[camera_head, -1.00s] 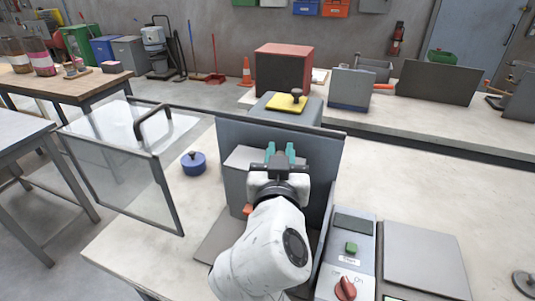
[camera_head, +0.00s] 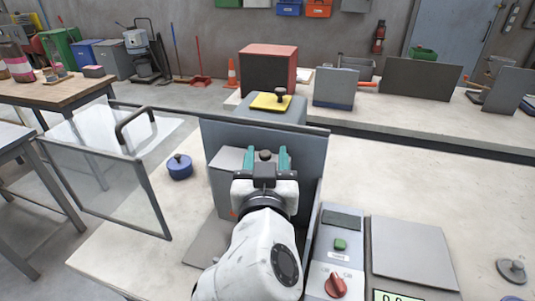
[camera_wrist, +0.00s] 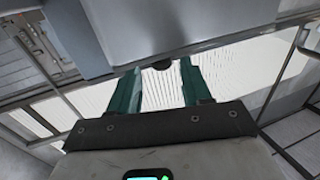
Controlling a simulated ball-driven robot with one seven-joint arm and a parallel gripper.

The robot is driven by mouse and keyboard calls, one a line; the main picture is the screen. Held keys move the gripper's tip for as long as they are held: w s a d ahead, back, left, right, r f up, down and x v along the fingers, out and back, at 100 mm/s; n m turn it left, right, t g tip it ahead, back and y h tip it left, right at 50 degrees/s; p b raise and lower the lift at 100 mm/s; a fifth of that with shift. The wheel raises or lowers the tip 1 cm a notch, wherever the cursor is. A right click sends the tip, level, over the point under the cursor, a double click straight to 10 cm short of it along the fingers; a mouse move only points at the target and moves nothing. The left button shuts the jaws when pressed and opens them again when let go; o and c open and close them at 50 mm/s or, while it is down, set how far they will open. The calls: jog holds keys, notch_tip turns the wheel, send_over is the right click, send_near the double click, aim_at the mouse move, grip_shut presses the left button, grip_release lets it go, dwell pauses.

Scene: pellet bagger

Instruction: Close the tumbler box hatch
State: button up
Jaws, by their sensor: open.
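A clear framed panel (camera_head: 105,190) with a dark bar handle (camera_head: 135,128) stands swung out at the left of a grey box (camera_head: 213,140) on the bench; it looks like the hatch, though I cannot be sure. My gripper (camera_head: 267,158) is in front of the grey box, well right of the panel and its handle. Its two teal fingers are apart. A dark round knob (camera_head: 265,154) shows between the fingers and also in the wrist view (camera_wrist: 162,64). I cannot tell whether the fingers touch it. My arm hides the lower front of the box.
A control box with a green button (camera_head: 340,244) and a red knob (camera_head: 336,285) stands right of my arm.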

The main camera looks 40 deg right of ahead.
jog(key=b+v, duration=0.1)
jog(key=v, duration=0.7)
jog(key=shift+f, duration=0.2)
jog(key=shift+s, duration=0.1)
